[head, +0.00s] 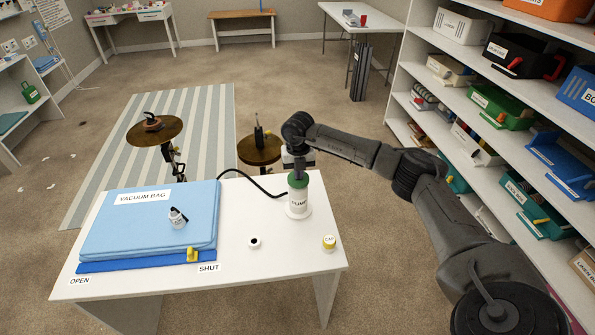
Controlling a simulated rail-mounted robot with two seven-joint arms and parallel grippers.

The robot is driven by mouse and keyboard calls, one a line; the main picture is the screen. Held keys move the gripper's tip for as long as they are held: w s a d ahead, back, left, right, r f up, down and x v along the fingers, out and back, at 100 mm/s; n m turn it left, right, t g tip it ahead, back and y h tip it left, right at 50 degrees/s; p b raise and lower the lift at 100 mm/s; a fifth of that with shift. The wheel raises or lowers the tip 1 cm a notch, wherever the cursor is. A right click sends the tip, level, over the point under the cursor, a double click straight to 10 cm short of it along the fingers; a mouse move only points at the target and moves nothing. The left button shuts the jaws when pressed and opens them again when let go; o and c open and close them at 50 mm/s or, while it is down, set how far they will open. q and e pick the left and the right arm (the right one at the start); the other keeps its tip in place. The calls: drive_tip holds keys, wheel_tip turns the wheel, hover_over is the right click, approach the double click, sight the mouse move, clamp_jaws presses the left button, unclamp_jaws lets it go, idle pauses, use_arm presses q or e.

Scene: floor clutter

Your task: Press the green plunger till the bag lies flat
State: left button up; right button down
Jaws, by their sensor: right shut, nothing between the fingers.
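The light blue vacuum bag (120,232) lies on the left of the white table, still thick and raised, with a white and black fitting (177,217) on top. A yellow slider (192,254) sits at its front edge near the SHUT label. The white pump (298,203) stands at the table's right, with the green plunger (298,182) at its top. My right gripper (299,175) is shut and empty, pointing down right over the plunger; I cannot tell whether it touches. The plunger's upper part is partly hidden by the gripper. My left gripper is not in view.
A black hose (254,188) runs from the pump towards the bag. A yellow cap (329,242) and a small white fitting (254,242) stand on the table (270,275). Shelves with bins (500,105) line the right.

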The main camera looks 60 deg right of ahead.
wheel_tip(320, 180, up, 4)
drive_tip(key=shift+f+p, duration=0.1)
drive_tip(key=shift+p, duration=1.15)
wheel_tip(320, 180, up, 10)
drive_tip(key=shift+f, duration=0.25)
idle(0.4)
idle(0.4)
